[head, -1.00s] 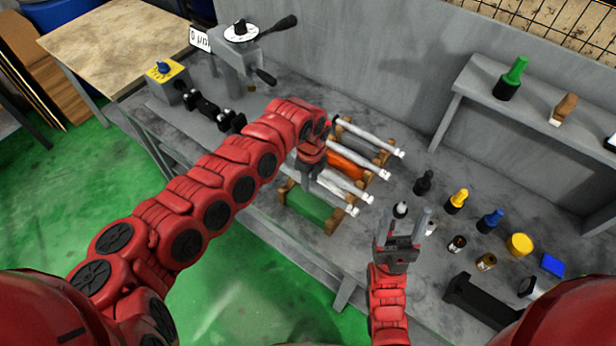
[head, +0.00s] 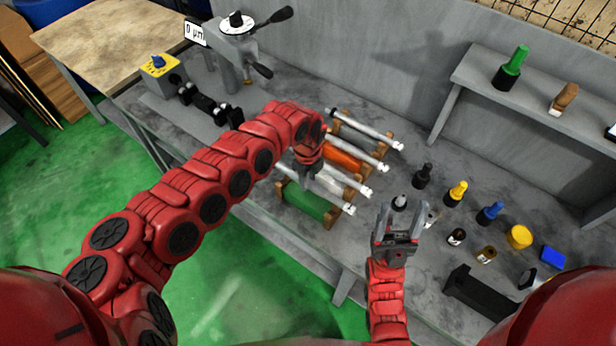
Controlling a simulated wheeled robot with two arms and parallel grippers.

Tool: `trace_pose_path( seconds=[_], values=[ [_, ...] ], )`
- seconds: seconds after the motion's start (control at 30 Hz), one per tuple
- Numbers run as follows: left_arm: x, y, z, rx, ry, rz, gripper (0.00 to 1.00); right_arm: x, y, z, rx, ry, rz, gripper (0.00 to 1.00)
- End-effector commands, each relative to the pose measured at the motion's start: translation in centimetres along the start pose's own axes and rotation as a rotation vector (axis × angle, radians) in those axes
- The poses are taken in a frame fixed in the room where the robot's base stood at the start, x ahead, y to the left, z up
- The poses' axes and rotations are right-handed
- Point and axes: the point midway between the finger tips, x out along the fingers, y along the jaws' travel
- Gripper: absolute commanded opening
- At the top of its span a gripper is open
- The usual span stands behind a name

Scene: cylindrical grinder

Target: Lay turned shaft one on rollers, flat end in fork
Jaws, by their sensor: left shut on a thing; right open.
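Several pale turned shafts lie side by side across wooden racks with coloured blocks on the bench. My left gripper (head: 308,176) is shut on the nearest shaft (head: 334,200), above the green block (head: 305,203). My arm hides part of that shaft, and I cannot tell whether it still touches its rack. Other shafts lie behind it, over the orange block (head: 346,158) and the grey block (head: 359,138). The black rollers (head: 208,105) sit at the bench's left, beside a yellow box with a blue knob (head: 160,68); the fork is not clear. My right gripper (head: 399,213) is open and empty.
A gauge stand with a dial and black handles (head: 236,50) rises behind the rollers. Small bottles, including a yellow-topped one (head: 457,192), and a black block (head: 478,298) crowd the right. A shelf (head: 480,95) stands at the back right.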

Motion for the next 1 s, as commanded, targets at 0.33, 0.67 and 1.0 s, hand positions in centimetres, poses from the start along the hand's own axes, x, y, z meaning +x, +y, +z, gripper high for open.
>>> trace_pose_path(
  seconds=[0.33,0.67,1.0],
  values=[
    [2.3,0.0,0.0,0.002,-0.002,-0.001,0.0,-1.7,-0.1,0.3,0.0,0.0,0.0,0.63],
    [4.2,-0.1,0.0,0.001,-0.002,-0.004,0.0,-3.2,-0.2,0.5,0.0,0.0,0.0,0.63],
    [5.2,-0.1,0.1,0.0,-0.002,-0.004,0.0,-3.8,-0.2,0.6,0.0,0.0,0.0,0.63]
  ],
)
